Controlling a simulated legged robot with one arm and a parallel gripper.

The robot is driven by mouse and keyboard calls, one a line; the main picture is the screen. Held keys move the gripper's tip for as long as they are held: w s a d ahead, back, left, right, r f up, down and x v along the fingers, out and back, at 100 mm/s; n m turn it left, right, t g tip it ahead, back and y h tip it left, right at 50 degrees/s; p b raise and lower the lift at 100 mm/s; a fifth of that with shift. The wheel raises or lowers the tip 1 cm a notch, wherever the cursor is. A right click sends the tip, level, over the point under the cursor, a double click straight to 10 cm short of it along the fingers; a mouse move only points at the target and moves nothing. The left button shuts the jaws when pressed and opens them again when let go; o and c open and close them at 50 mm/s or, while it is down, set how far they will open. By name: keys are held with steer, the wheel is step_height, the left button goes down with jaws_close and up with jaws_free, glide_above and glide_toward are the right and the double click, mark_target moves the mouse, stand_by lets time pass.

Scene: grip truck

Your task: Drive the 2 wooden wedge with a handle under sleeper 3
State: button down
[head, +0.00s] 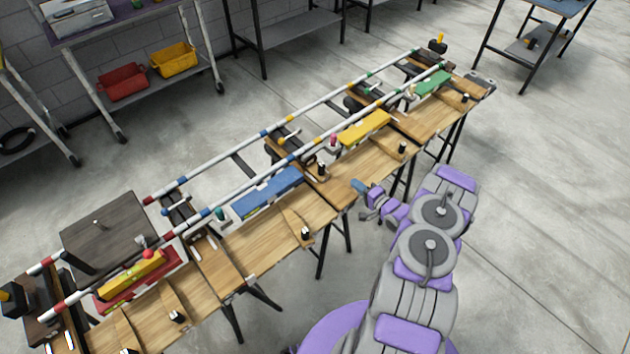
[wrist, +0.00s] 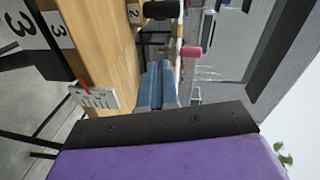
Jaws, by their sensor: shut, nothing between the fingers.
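My gripper (head: 357,186) is shut and empty, beside the table's front edge near the middle; its blue-grey fingers also show in the wrist view (wrist: 155,88). Wooden wedges with black upright handles lie along the table: one at the middle (head: 292,221), one at the front left (head: 170,299), one right of the middle (head: 388,134). Another black handle (head: 322,170) stands near the middle sleeper (head: 280,152), a dark beam under the two striped rails. The head view shows no readable sleeper numbers.
The long wooden table (head: 262,232) carries blue (head: 267,192), yellow (head: 366,127) and green (head: 433,83) blocks. A dark box (head: 108,236) stands at the left end. A scale plate with a red pointer (wrist: 95,97) is near my fingers.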

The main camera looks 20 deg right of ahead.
steer(key=s+a+m+y, duration=0.1)
steer(key=s+a, duration=0.1)
steer(key=s, duration=0.2)
steer(key=t+b, duration=0.1)
steer(key=b, duration=0.3)
glide_toward(324, 169)
steer(key=x, duration=0.6)
steer(key=shift+w+f, duration=0.15)
steer(key=shift+w, duration=0.25)
steer(key=shift+w, duration=0.1)
